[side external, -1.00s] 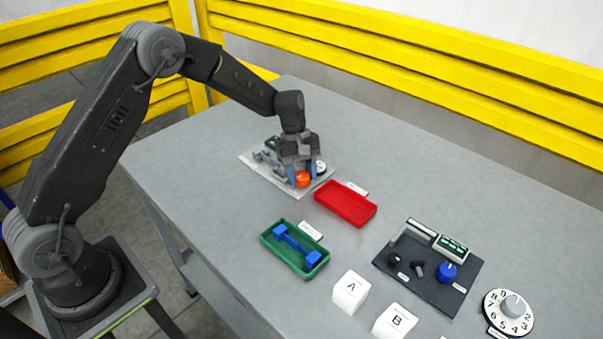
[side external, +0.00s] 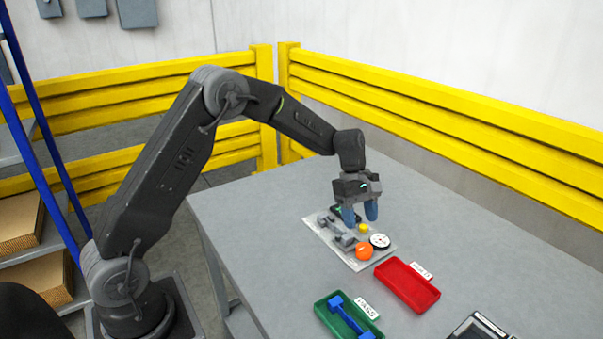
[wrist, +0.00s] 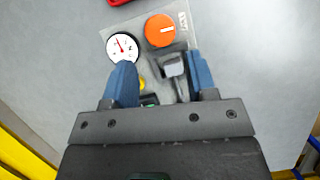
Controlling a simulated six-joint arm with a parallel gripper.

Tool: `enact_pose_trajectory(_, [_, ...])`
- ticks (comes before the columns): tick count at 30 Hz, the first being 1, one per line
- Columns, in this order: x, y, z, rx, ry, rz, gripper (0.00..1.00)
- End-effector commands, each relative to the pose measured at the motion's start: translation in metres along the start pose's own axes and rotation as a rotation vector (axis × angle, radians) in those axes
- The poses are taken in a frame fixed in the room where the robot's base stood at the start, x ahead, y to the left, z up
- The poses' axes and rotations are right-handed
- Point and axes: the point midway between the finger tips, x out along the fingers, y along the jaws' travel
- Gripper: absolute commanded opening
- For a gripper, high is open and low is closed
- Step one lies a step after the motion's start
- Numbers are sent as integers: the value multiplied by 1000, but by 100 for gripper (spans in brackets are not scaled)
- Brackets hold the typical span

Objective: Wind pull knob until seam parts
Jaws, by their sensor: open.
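The orange knob (side external: 364,251) sits at the near corner of a light grey plate (side external: 318,226). In the wrist view the knob (wrist: 160,30) shows a white mark pointing right, with a small label beside it. A white round gauge (side external: 380,241) with a needle is next to it; it also shows in the wrist view (wrist: 122,46). A grey clamp-like fixture (side external: 340,231) stands on the plate. My gripper (side external: 361,217) is open and empty above the plate, behind the knob and apart from it. Its blue fingers (wrist: 159,62) point toward the gauge and fixture.
A small yellow part (side external: 363,227) and a dark unit with a green display (side external: 345,214) are on the plate. A red tray (side external: 408,287) and a green tray (side external: 340,328) holding a blue part (side external: 350,316) stand nearer.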

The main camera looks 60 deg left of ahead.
Motion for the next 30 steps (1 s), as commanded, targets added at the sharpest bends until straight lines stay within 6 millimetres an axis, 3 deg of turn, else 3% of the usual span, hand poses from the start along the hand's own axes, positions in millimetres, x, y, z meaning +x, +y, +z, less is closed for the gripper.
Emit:
enact_pose_trajectory(10, [-67, -2, 2, 13, 7, 5, 52])
enact_pose_trajectory(30, [-131, -88, 72, 534, 221, 74, 52])
